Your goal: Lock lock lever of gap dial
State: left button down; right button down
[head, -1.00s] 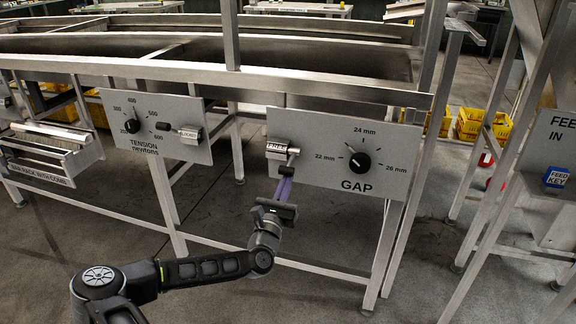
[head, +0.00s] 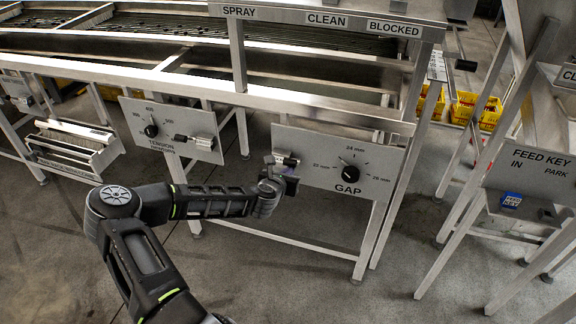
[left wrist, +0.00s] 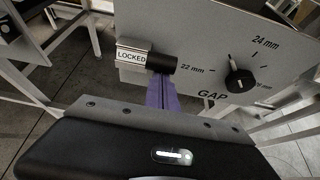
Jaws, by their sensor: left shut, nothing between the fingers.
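The gap panel (head: 315,148) is a grey plate with a black gap dial (head: 350,173), which also shows in the left wrist view (left wrist: 239,80). At the panel's left is the lock lever with a black knob (left wrist: 161,62) and a label plate reading LOCKED (left wrist: 131,57). In the left wrist view the lever lies across, knob to the right. My left gripper (left wrist: 162,92) is shut and empty, its purple fingers just below the knob; whether they touch it I cannot tell. In the head view my left arm partly hides this spot. My right gripper is not in view.
The tension panel (head: 165,128) with its own dial and lever is left of the gap panel. A feed key stand (head: 532,175) is at the right. Metal legs and rails frame the panels. The floor in front is open.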

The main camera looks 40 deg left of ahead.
pick_arm(q)
jog(key=shift+w+a+r+p, duration=0.15)
jog(key=shift+r+p, duration=0.2)
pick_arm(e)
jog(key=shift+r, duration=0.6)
pick_arm(q)
jog(key=shift+w+r, duration=0.1)
jog(key=shift+r, duration=0.05)
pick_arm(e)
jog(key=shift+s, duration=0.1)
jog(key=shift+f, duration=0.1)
